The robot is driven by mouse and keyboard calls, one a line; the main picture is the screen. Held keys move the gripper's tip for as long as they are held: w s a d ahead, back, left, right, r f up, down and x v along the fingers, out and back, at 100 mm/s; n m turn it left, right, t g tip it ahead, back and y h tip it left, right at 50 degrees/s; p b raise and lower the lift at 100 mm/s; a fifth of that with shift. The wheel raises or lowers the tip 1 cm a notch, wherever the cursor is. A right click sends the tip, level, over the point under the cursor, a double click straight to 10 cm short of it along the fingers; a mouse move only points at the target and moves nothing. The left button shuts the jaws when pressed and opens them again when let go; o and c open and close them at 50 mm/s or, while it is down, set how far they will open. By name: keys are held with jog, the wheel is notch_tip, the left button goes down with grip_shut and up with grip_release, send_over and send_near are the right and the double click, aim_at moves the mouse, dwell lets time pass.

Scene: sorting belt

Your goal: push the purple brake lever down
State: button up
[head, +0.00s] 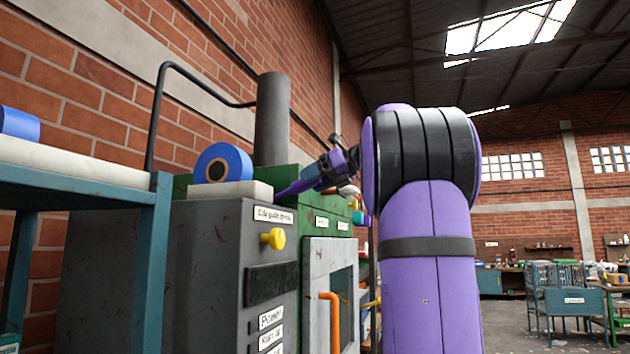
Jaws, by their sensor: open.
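My purple and black arm fills the middle of the head view, and its far end reaches left beside the grey and green machines. My gripper (303,182) is small there, in front of the green machine, with a slender purple piece pointing left and down. The jaws are open, though the gap between them is hard to make out. I cannot pick out the purple brake lever with certainty; it may be hidden behind my arm or blend with the purple at my gripper. I see nothing held, and contact cannot be told.
A grey cabinet (215,265) with a yellow knob (273,238) stands near left, a blue roll (223,164) above it. A green machine (312,212) and a grey door with an orange handle (330,312) adjoin it. A teal frame (152,265) stands left. Open floor lies right.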

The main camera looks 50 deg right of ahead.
jog(key=shift+c, duration=0.4)
grip_shut()
jog(key=shift+s+f, duration=0.1)
jog(key=shift+f, duration=0.05)
jog(key=shift+s+d+f+t+y, duration=0.15)
jog(key=shift+f+t, duration=0.15)
jog(key=shift+f, duration=0.15)
jog(key=shift+s+a+f+t+y, duration=0.1)
jog(key=shift+f+t+y, duration=0.05)
jog(key=shift+f+t, duration=0.2)
notch_tip(320, 180, down, 10)
jog(key=t+y, duration=0.2)
jog(key=t, duration=0.5)
jog(key=shift+w+r+y, duration=0.2)
jog(key=shift+w+y, duration=0.1)
jog(key=shift+w, duration=0.1)
jog(key=shift+f, duration=0.1)
jog(key=shift+o, duration=0.4)
grip_release()
